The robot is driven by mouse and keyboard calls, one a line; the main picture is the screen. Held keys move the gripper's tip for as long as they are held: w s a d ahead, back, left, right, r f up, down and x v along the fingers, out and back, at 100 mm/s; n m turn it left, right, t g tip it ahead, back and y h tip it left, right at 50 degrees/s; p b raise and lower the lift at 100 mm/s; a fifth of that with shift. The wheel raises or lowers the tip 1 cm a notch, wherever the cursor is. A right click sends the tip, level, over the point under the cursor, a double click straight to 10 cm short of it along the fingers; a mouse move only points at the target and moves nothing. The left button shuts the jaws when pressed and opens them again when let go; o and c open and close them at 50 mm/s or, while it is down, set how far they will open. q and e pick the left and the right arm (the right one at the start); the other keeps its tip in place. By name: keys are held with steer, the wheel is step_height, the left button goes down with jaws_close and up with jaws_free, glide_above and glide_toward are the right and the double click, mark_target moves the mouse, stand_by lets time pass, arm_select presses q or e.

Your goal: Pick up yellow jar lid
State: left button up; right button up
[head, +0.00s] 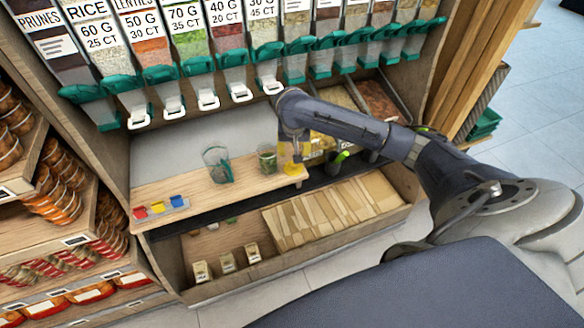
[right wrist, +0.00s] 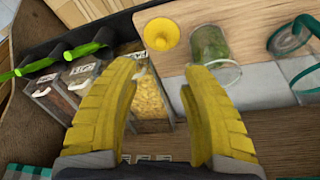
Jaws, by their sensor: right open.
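The yellow jar lid (right wrist: 161,33) lies on the wooden shelf near its corner, beside a glass jar with green contents (right wrist: 210,46). In the head view the lid (head: 293,169) shows as a small yellow patch at the shelf's right end, right of that jar (head: 267,158). My right gripper (right wrist: 167,80) has its yellow fingers spread with nothing between them. The lid appears beyond the fingertips, apart from them. In the head view the right gripper (head: 297,152) is small and close above the lid; its fingers blend with the lid's colour. My left gripper is not in view.
Another clear jar (head: 216,164) with a teal part stands left on the shelf. Small coloured blocks (head: 158,207) lie at the shelf's left end. Bulk dispensers (head: 206,95) hang above. Open bins with green-handled scoops (right wrist: 88,49) adjoin the shelf's corner.

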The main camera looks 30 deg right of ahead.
mark_target(293, 166)
steer(key=x, duration=1.3)
steer(key=shift+w+f, duration=0.2)
steer(key=shift+w, duration=0.05)
steer(key=shift+c, duration=0.5)
jaws_close()
